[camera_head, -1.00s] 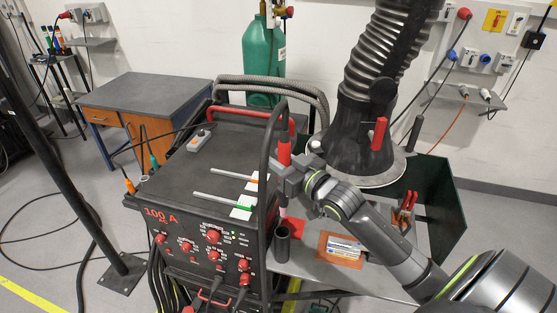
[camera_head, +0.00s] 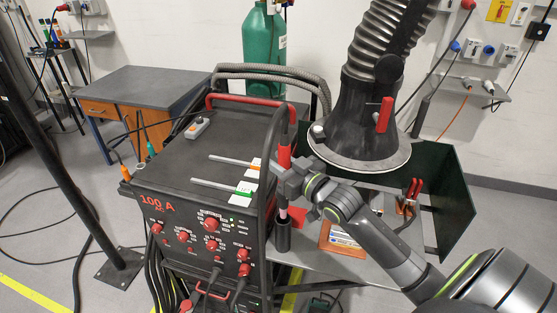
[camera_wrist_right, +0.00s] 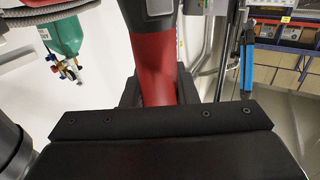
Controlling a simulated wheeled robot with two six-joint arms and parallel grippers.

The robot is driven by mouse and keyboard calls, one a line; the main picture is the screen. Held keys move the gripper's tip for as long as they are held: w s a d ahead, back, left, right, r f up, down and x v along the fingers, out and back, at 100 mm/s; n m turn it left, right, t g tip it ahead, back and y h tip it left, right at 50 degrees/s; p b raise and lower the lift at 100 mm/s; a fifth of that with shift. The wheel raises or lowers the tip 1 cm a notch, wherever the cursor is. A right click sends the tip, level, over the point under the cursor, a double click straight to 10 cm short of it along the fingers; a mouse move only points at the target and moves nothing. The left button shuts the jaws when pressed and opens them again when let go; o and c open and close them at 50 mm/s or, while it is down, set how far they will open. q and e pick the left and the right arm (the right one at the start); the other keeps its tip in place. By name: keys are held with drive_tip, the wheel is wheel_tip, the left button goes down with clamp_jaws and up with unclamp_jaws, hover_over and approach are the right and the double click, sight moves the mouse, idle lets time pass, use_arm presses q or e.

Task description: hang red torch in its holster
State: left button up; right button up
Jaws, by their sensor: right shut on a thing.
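The red torch (camera_head: 284,157) stands upright beside the right edge of the welding machine. My right gripper (camera_head: 290,180) is shut on it. The torch's narrow lower end shows below the jaws, in line with the dark tubular holster (camera_head: 283,238). It reaches the holster's mouth; I cannot tell how far it is inside. In the right wrist view the red torch body (camera_wrist_right: 156,70) rises between the jaws, and its lower end is hidden. My left gripper is not in view.
The welding machine (camera_head: 190,165) with its bent frame bar stands just left of the torch. An orange-brown box (camera_head: 345,249) and a red-handled clamp (camera_head: 412,192) lie on the grey shelf at right. A fume hood (camera_head: 365,135) hangs close above my arm.

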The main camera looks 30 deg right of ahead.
drive_tip(key=shift+f+b, duration=3.05)
drive_tip(key=shift+f, duration=0.9)
drive_tip(key=shift+f+b, duration=0.5)
drive_tip(key=shift+f, duration=0.15)
drive_tip(key=o, duration=1.1)
drive_tip(key=shift+s+f, duration=0.1)
drive_tip(key=shift+s+d, duration=0.1)
drive_tip(key=shift+s, duration=0.35)
drive_tip(key=s+d+p, duration=0.1)
drive_tip(key=s+p, duration=0.2)
drive_tip(key=s, duration=0.2)
drive_tip(key=s+d+p, duration=0.1)
drive_tip(key=s+p, duration=0.3)
drive_tip(key=s, duration=0.1)
drive_tip(key=s+d+p, duration=0.1)
drive_tip(key=s+p, duration=0.3)
drive_tip(key=s, duration=0.2)
drive_tip(key=shift+s, duration=0.1)
